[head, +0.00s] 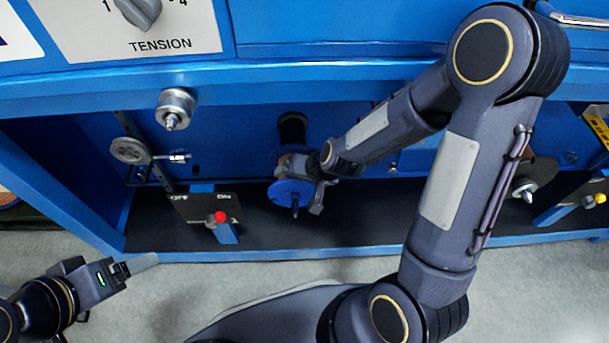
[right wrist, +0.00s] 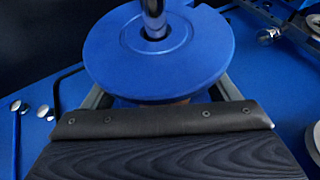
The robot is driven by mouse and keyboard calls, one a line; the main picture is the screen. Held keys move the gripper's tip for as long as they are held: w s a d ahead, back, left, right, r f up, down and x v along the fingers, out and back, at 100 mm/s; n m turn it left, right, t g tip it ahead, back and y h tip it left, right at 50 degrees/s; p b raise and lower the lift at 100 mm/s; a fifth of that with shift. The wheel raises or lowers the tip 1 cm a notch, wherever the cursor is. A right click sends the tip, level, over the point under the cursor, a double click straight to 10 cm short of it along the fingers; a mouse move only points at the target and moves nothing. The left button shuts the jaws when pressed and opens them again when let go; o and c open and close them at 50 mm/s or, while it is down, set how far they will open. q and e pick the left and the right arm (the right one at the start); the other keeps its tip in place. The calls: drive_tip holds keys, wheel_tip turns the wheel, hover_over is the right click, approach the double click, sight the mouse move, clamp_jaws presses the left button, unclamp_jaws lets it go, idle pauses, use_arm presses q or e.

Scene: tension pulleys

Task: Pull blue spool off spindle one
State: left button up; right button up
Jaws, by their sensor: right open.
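The blue spool (head: 283,194) sits on a metal spindle (head: 295,207) in the recess under the machine's blue front. In the right wrist view the spool's round flange (right wrist: 202,62) fills the upper middle, with the spindle (right wrist: 154,20) through its centre. My right gripper (head: 316,186) is at the spool, with its open fingers (right wrist: 160,92) on either side below the flange; the flange partly hides them, and contact cannot be made out. My left gripper (head: 128,268) is at the lower left, away from the spool; its jaw gap is unclear.
A red-knobbed lever (head: 220,217) on a dark plate stands left of the spool. A metal pulley (head: 130,150) and a metal knob (head: 175,108) are at the upper left. A yellow-knobbed lever (head: 600,199) is at the far right. The recess floor in front is clear.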

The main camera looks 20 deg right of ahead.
drive_tip(key=shift+w+f, duration=0.1)
drive_tip(key=shift+c, duration=0.3)
clamp_jaws()
drive_tip(key=shift+a, duration=0.1)
idle(0.3)
